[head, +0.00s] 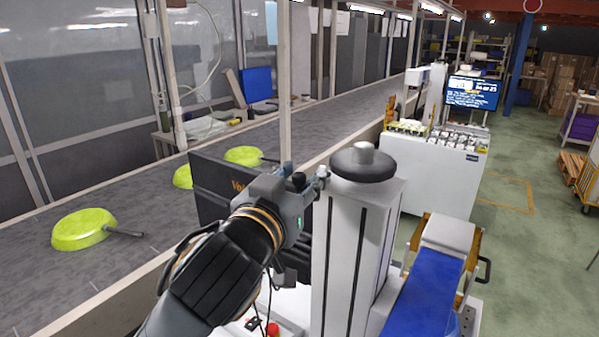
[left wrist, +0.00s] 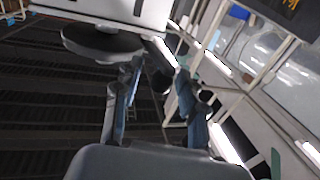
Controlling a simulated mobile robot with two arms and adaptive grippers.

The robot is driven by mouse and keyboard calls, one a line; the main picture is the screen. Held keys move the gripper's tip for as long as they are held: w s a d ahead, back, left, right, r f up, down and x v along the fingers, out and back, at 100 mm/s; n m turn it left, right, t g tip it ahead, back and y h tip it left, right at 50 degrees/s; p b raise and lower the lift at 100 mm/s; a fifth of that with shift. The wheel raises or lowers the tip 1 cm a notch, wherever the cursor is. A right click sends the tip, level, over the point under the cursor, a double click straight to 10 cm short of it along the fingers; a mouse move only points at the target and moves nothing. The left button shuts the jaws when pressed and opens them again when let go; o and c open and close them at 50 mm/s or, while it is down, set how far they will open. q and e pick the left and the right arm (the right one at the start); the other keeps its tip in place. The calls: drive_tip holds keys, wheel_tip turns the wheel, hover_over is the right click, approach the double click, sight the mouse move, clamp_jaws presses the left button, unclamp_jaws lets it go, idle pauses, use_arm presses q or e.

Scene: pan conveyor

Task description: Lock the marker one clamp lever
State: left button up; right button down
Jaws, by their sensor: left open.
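The marker stand is a white column (head: 345,255) with a dark round handwheel (head: 363,163) on top; the handwheel also shows in the left wrist view (left wrist: 98,42). A black marker box (head: 212,205) with yellow lettering stands left of the column. My left gripper (head: 304,176) is at the column's upper left side, beside the handwheel. In the left wrist view its two fingers (left wrist: 160,76) are apart. A small dark rounded piece (left wrist: 163,82), perhaps the clamp lever's end, appears between them. Whether they touch it I cannot tell. My right gripper is not in view.
A grey conveyor (head: 340,118) with several lime-green pans (head: 84,229) runs behind the marker box. A white cabinet (head: 437,178) with a screen (head: 472,93) stands farther right. A blue belt (head: 428,290) lies right of the column.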

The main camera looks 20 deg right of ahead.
use_arm(q)
clamp_jaws()
drive_tip(key=shift+s+d+n+t+y, duration=0.1)
drive_tip(key=shift+s+n+t+y, duration=0.05)
drive_tip(key=shift+n+t+y, duration=0.35)
drive_tip(key=shift+s+d+n+t+y, duration=0.2)
drive_tip(key=shift+d+n+t+y, duration=0.15)
drive_tip(key=shift+y, duration=0.25)
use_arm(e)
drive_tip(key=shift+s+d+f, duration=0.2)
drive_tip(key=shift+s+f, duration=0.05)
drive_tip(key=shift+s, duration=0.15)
use_arm(q)
drive_tip(key=shift+a+f, duration=0.1)
drive_tip(key=shift+a, duration=0.05)
